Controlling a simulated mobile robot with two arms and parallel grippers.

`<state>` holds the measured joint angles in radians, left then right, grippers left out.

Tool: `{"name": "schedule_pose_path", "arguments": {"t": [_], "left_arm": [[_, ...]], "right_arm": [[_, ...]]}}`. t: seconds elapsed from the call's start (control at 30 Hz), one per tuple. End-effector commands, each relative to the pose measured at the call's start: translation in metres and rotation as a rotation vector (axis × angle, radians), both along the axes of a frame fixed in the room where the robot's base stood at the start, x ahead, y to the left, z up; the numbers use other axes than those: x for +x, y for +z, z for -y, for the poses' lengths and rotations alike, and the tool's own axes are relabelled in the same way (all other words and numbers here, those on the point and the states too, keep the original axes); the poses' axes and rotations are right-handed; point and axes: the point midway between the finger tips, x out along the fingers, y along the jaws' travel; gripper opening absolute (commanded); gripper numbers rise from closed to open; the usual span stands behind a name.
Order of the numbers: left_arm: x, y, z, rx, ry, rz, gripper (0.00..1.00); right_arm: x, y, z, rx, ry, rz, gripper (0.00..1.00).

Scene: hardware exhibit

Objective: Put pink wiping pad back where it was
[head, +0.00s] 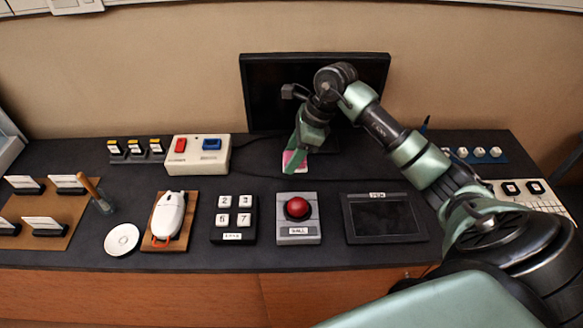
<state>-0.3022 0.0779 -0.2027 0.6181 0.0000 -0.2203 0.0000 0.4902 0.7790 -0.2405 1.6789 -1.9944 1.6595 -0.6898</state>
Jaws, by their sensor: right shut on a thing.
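The pink wiping pad (293,160) is small and pink, with a paler patch on its face. It shows near the middle of the table, in front of the black monitor (268,90). My right gripper (296,155) is shut on the pad, its arm reaching in from the right. Part of the pad is hidden by the gripper. I cannot tell whether the pad touches the monitor or the table. My left gripper is not in view.
In front stand a red button box (298,234), a number keypad (234,220), a white mouse on a wooden board (168,219) and a dark tablet (384,218). A white box with red and blue switches (198,168) stands left. A white dish (122,239) lies front left.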

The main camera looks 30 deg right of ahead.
Motion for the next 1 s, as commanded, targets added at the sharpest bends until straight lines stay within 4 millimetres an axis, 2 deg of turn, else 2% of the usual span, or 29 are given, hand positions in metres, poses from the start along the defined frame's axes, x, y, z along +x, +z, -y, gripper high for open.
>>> {"name": "schedule_pose_path", "arguments": {"t": [0.23,0.47,0.83,0.87,0.93,1.0], "left_arm": [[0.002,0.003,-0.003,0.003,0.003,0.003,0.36],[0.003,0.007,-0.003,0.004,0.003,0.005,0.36],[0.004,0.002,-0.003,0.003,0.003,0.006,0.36],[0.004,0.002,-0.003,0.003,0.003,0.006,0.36],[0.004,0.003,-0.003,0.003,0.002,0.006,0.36],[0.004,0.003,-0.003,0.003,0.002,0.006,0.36]], "right_arm": [[0.000,-0.019,0.000,0.002,-0.001,-0.002,0.07],[0.000,-0.051,-0.001,0.002,-0.001,-0.002,0.07],[0.000,-0.057,0.000,-0.001,0.001,0.001,0.07],[0.001,-0.057,0.000,-0.001,0.000,0.002,0.47],[0.000,-0.055,0.000,0.000,0.000,0.001,0.66],[0.000,-0.055,0.000,0.000,0.000,0.001,0.66]]}}
